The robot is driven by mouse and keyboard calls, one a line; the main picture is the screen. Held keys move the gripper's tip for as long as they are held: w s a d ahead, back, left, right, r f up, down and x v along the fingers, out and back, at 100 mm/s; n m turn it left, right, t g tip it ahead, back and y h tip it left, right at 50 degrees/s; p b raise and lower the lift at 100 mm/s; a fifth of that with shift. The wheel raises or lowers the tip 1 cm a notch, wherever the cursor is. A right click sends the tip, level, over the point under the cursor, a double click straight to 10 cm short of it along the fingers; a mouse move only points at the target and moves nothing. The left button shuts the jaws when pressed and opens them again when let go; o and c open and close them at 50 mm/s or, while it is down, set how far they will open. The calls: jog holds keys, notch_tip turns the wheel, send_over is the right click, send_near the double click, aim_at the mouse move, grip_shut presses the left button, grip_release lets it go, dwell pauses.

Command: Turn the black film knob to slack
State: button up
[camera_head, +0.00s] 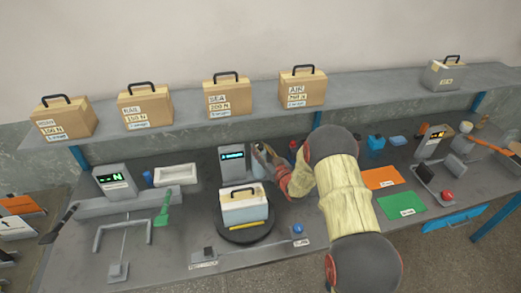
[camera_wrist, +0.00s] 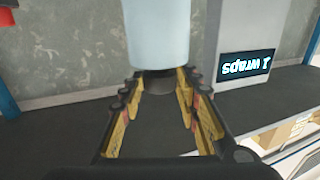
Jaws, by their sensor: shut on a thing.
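The black film knob (camera_wrist: 158,84) sits at the end of the pale blue film roll (camera_wrist: 157,35) in the wrist view. My gripper (camera_wrist: 160,96) has its yellow-and-black fingers on both sides of the knob and is shut on it. In the head view my gripper (camera_head: 266,157) is beside the grey wrapping post (camera_head: 228,166), and the fingers mostly hide the knob. The post's display (camera_wrist: 245,65) reads "1 wraps", upside down in the wrist view.
A pale case (camera_head: 243,211) with a dark handle stands on the black turntable (camera_head: 246,237) in front of the post. An orange mat (camera_head: 382,178) and a green mat (camera_head: 401,205) lie to the right. Labelled cardboard cases stand on the shelf (camera_head: 370,98) above the bench.

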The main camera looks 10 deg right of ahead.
jog(key=shift+d+y, duration=0.15)
jog(key=shift+y, duration=0.15)
jog(key=n+y+b, duration=0.1)
jog(key=n+g+y, duration=0.1)
jog(key=n+g+y+b, duration=0.1)
jog(key=shift+w+d+f+y+b, duration=0.1)
jog(key=shift+w+d+y+b, duration=0.05)
jog(key=shift+d+y+b, duration=0.15)
jog(key=n+g+y+b, duration=0.1)
jog(key=n+g+y, duration=0.1)
jog(key=n+g+y+b, duration=0.1)
jog(key=n+g+y, duration=0.1)
jog(key=y, duration=0.1)
jog(key=shift+w+n+g, duration=0.2)
jog(key=shift+n+g, duration=0.1)
jog(key=shift+g, duration=0.1)
jog(key=shift+n+g+y, duration=0.3)
jog(key=shift+g+y, duration=0.1)
jog(key=shift+r, duration=0.2)
jog(key=o, duration=1.2)
jog(key=shift+f, duration=0.1)
jog(key=shift+c, duration=0.2)
jog(key=shift+d, duration=0.1)
jog(key=v, duration=1.1)
jog(key=shift+d, duration=0.45)
